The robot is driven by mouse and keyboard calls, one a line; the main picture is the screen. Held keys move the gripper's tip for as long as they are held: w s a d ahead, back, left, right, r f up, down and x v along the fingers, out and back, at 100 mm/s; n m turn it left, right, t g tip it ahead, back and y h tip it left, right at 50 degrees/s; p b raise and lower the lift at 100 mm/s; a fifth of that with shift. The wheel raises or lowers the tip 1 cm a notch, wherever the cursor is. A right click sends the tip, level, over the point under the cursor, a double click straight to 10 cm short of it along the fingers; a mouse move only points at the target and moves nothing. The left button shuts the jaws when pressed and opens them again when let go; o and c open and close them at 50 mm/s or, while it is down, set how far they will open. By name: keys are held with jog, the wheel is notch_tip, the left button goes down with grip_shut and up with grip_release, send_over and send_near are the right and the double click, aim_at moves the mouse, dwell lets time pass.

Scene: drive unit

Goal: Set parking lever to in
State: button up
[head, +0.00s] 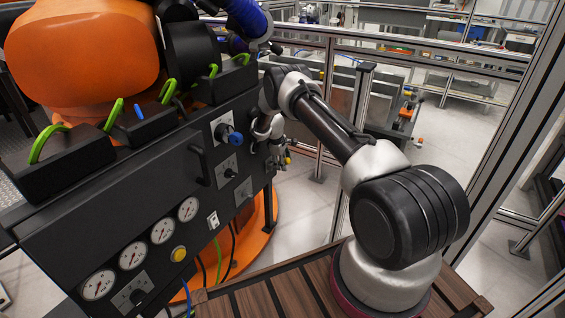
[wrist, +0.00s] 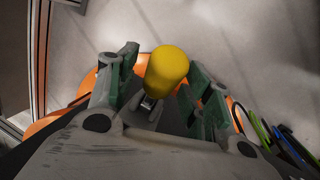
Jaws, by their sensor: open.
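A lever with a yellow rounded knob (wrist: 167,68) and a short metal stem stands between the fingers of my gripper (wrist: 165,75) in the wrist view. The fingers are open, one on each side of the knob, with a gap visible on the left; contact on the right cannot be told. In the head view, my gripper (head: 279,158) is at the right end of the black panel, and the yellow knob (head: 288,160) shows small beside its fingers. The lever's base is mostly hidden. No label can be read, so its in or out position cannot be told.
The black drive unit panel (head: 75,235) carries gauges, a blue knob (head: 235,138), a yellow button (head: 179,254) and a protruding handle (head: 199,165). Green-handled parts stand on top. Orange machinery (head: 85,50) is behind. A metal fence (head: 360,100) stands beyond my arm.

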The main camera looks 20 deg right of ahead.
jog(key=v, duration=1.2)
jog(key=s+f+m+g, duration=0.2)
jog(key=s+m+g, duration=0.1)
jog(key=s, duration=0.6)
jog(key=s+a+r+m+t+y, duration=0.2)
jog(key=s+r+m+t, duration=0.4)
jog(key=s+r, duration=3.5)
jog(key=shift+s+y, duration=0.5)
jog(key=shift+s, duration=0.75)
